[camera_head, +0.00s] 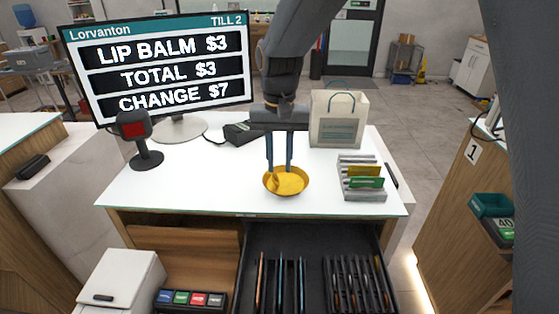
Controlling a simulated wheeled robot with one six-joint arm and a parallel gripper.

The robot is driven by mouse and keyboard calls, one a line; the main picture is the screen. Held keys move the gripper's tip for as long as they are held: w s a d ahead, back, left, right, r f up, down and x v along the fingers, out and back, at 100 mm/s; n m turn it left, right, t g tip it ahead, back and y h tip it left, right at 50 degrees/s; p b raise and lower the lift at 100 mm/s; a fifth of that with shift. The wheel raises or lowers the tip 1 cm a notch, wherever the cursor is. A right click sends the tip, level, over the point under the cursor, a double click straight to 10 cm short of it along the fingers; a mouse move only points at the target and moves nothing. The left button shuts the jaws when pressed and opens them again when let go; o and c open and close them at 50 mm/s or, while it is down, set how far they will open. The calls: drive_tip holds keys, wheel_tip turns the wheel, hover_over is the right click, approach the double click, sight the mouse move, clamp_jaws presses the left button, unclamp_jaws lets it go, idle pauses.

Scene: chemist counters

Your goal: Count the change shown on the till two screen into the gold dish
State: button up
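The till two screen (160,70) reads lip balm $3, total $3, change $7. The gold dish (300,187) stands on the white counter near its front edge. My gripper (279,167) points down over the dish, with its fingertips at or just inside the rim. Whether anything lies in the dish is too small to tell. The open till drawer (312,238) below the counter holds thin upright pieces in slots, some copper coloured and some blue on the left, several darker ones on the right.
A grey rack (362,193) with green and yellow cards stands right of the dish, with a paper bag (338,120) behind it. A card reader (140,142) on a stand is at left. Coloured buttons (190,299) sit left of the drawer. The counter left of the dish is clear.

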wheel_tip(320, 180, up, 14)
drive_tip(key=p, duration=0.4)
idle(0.8)
drive_tip(key=shift+f, duration=0.1)
idle(0.3)
drive_tip(key=s+d+f+b, duration=0.1)
drive_tip(key=s+d+f, duration=0.4)
drive_tip(key=d, duration=0.3)
drive_tip(key=s+d+f+t+b, duration=0.1)
drive_tip(key=s+d+f, duration=0.4)
drive_tip(key=d, duration=0.3)
drive_tip(key=s+d+f+b, duration=0.1)
drive_tip(key=s+d+f, duration=0.4)
drive_tip(key=d+f, duration=0.2)
drive_tip(key=shift+s+d+m, duration=0.15)
drive_tip(key=shift+d+m, duration=0.25)
drive_tip(key=shift+d, duration=0.65)
